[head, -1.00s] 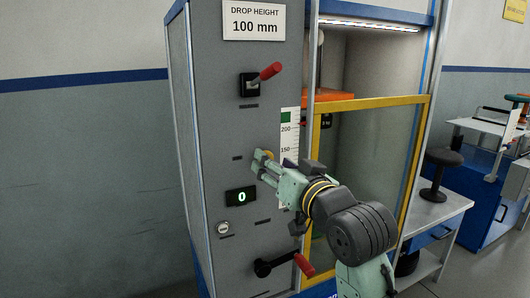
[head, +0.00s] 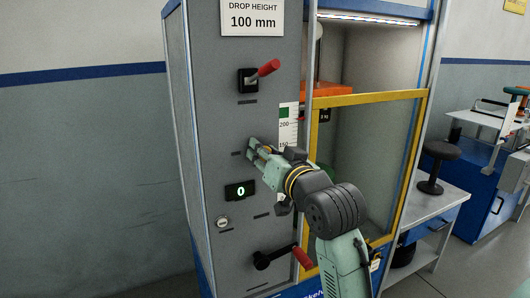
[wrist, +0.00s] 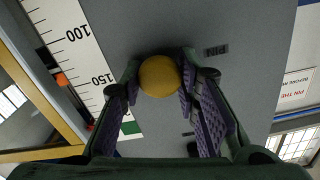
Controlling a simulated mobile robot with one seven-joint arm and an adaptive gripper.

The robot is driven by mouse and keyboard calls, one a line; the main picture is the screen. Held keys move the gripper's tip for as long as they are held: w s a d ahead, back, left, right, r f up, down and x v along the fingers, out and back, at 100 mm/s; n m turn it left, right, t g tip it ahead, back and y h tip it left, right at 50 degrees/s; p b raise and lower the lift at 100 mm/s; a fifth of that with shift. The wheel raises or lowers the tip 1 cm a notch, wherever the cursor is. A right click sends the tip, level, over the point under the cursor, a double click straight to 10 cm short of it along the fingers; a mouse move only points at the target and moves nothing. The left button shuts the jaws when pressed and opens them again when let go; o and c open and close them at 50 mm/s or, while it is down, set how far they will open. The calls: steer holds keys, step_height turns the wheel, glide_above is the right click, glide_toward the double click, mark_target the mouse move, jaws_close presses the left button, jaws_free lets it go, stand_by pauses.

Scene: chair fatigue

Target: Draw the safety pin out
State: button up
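The safety pin shows as a round yellow knob (wrist: 159,76) on the grey front panel, in the middle of the wrist view. My gripper (head: 252,148) is at the panel, just above the display. In the wrist view its two purple-padded fingers (wrist: 160,80) stand one on each side of the knob, close against it, with no clear gap. The pin's shaft is hidden behind the knob. In the head view my fingers largely hide the knob.
A red-handled lever (head: 268,68) sits above my gripper and another (head: 302,257) below it. The green display (head: 241,191) reads 0. A height scale (head: 288,124) and a yellow-framed guard door (head: 370,98) lie to the right.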

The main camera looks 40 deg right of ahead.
jaws_close()
stand_by(0.3)
steer(key=v, duration=0.7)
steer(key=shift+s+b, duration=0.15)
steer(key=shift+b, duration=0.2)
steer(key=shift+f, duration=0.1)
steer(key=o, duration=0.6)
jaws_free()
steer(key=shift+s, duration=0.1)
steer(key=shift+c, duration=0.2)
